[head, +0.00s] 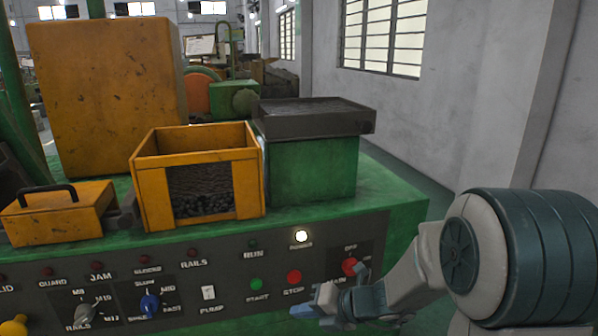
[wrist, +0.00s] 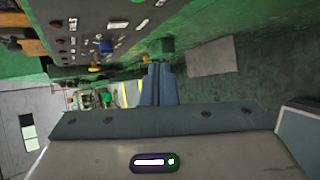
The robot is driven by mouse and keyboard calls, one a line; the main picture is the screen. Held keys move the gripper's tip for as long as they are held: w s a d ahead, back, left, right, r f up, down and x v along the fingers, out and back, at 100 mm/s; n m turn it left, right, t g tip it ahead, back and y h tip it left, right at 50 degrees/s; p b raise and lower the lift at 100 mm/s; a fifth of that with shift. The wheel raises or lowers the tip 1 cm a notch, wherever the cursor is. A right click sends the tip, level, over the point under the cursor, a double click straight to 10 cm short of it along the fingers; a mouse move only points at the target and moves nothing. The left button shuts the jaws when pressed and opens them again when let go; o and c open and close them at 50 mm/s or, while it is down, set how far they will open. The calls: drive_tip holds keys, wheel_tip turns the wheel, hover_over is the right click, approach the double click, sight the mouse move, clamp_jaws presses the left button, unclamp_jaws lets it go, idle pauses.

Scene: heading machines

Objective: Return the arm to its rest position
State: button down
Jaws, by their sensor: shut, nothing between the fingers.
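My arm comes in from the right of the head view, its grey-and-teal links bent in front of the control panel (head: 225,265). My gripper (head: 322,303) is low in front of the panel, below the red STOP button (head: 294,277) in the picture. In the wrist view my gripper (wrist: 158,84) shows its two blue-grey fingers together with nothing between them. I cannot tell the exact gap to the panel, but no contact shows.
The green machine carries a yellow bin (head: 155,195) of dark small parts, a yellow box with a handle (head: 55,222) and a dark tray (head: 315,117). A white lamp (head: 301,236) is lit. A grey wall (head: 450,100) stands behind at right.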

drive_tip(key=s+d+r+n+g+h, duration=0.1)
drive_tip(key=s+r+n+g+h, duration=0.1)
drive_tip(key=s+n, duration=0.5)
drive_tip(key=s+d+r+n+g+h, duration=0.15)
drive_tip(key=s+n, duration=0.25)
drive_tip(key=n, duration=0.7)
drive_tip(key=s+d+r+n+t+h, duration=0.1)
drive_tip(key=s+d+n+h, duration=0.2)
drive_tip(key=d+n, duration=0.3)
drive_tip(key=s+d+r+n+t+h, duration=0.1)
drive_tip(key=s+d+n+h, duration=0.3)
drive_tip(key=n, duration=0.9)
drive_tip(key=shift+d+r, duration=0.4)
drive_tip(key=shift+d, duration=0.45)
